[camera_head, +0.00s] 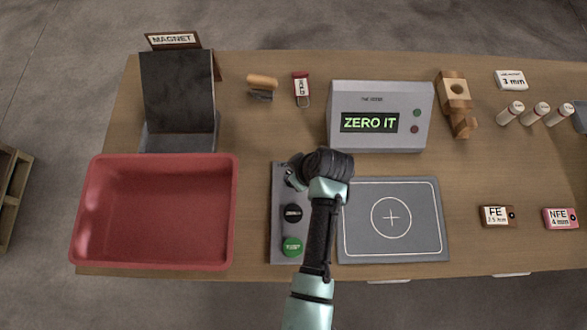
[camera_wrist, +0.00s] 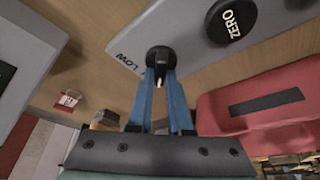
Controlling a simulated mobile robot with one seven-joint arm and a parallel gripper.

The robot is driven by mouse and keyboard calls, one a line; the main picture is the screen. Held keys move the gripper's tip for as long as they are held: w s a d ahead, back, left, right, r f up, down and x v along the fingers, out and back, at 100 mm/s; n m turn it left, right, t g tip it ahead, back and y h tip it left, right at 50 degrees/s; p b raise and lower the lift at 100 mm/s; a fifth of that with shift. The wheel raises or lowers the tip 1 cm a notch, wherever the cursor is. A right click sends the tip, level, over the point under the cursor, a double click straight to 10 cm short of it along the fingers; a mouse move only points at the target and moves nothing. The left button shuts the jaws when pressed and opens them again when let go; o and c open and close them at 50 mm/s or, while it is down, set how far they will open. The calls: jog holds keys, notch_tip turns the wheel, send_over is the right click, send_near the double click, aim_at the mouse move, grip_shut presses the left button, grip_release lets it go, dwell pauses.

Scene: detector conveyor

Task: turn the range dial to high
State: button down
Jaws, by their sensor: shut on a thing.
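The range dial (camera_wrist: 160,58) is a small black knob with a pale pointer mark, on the grey control panel (camera_wrist: 110,20) in the wrist view. The word LOW is printed on the panel to the left of the dial there; I cannot see a HIGH label. My gripper (camera_wrist: 161,75) is shut on the dial, its two blue fingers closed around it. In the head view my gripper (camera_head: 295,172) is at the top of the panel (camera_head: 276,225) and mostly covers the dial.
Below the dial on the panel are a black ZERO button (camera_head: 292,213) and a green button (camera_head: 292,246). A red tray (camera_head: 235,210) stands to the left. A grey plate (camera_head: 420,235) lies to the right. The tester box (camera_head: 415,100) behind reads ZERO IT.

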dwell(0.3)
jog(key=c, duration=0.8)
grip_release()
jog(key=shift+c, duration=0.2)
jog(key=b+v, duration=0.1)
jog(key=v, duration=1.2)
jog(key=shift+a, duration=0.15)
